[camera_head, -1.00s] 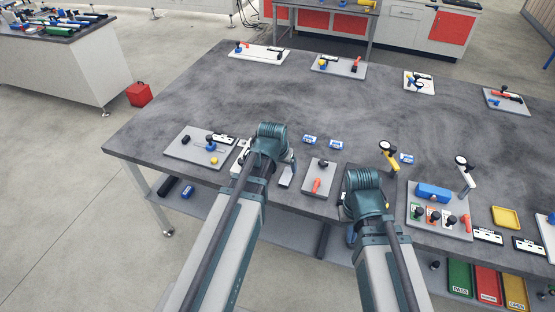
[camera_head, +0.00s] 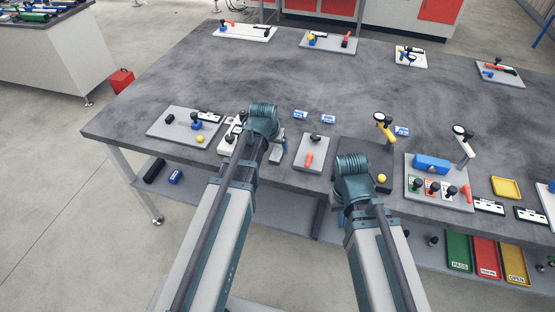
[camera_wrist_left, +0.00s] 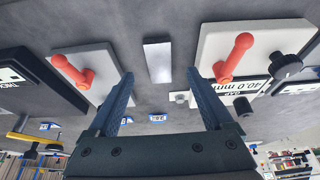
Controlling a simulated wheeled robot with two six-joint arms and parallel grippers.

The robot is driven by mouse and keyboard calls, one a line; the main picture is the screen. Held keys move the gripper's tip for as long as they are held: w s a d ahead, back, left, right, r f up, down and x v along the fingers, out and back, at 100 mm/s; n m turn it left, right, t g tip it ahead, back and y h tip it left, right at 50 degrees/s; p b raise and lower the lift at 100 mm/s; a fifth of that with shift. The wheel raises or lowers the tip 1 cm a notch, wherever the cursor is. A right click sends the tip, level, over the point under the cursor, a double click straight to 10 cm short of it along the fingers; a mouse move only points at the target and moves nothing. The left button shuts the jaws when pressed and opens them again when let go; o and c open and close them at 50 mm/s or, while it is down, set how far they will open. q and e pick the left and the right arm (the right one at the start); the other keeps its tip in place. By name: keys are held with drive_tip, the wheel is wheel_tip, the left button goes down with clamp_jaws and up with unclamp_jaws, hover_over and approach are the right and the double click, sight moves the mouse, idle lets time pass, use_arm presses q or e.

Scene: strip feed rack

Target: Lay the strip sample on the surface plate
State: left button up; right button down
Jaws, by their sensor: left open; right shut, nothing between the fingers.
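The strip sample appears to be a small light-grey metal strip (camera_wrist_left: 158,60) lying on the table, seen in the left wrist view. It lies ahead of my left gripper (camera_wrist_left: 163,88), whose blue fingers are spread apart and empty. In the head view the strip (camera_head: 275,156) is partly covered by my left wrist. The surface plate appears to be the dark slab (camera_head: 362,148) with a yellow-topped dial stand (camera_head: 384,126) and a yellow ball. My right arm covers its front left part. My right gripper (camera_head: 341,216) is mostly hidden behind its own arm, in front of the table edge.
A light plate with a red handle (camera_head: 309,158) lies between the strip and the dark slab. A white fixture (camera_head: 229,143) stands left of my left wrist. A grey board (camera_head: 418,194) with a blue block is at right. The table's middle is clear.

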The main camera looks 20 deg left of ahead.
sight(277, 152)
use_arm(q)
drive_tip(key=shift+w+b+x, duration=0.15)
drive_tip(key=shift+b+x, duration=1)
drive_tip(key=shift+x, duration=0.2)
drive_tip(key=shift+w+b+x, duration=0.15)
drive_tip(key=shift+b+x, duration=1)
drive_tip(key=shift+x, duration=0.2)
drive_tip(key=shift+d+r, duration=0.1)
drive_tip(key=shift+r, duration=0.05)
clamp_jaws()
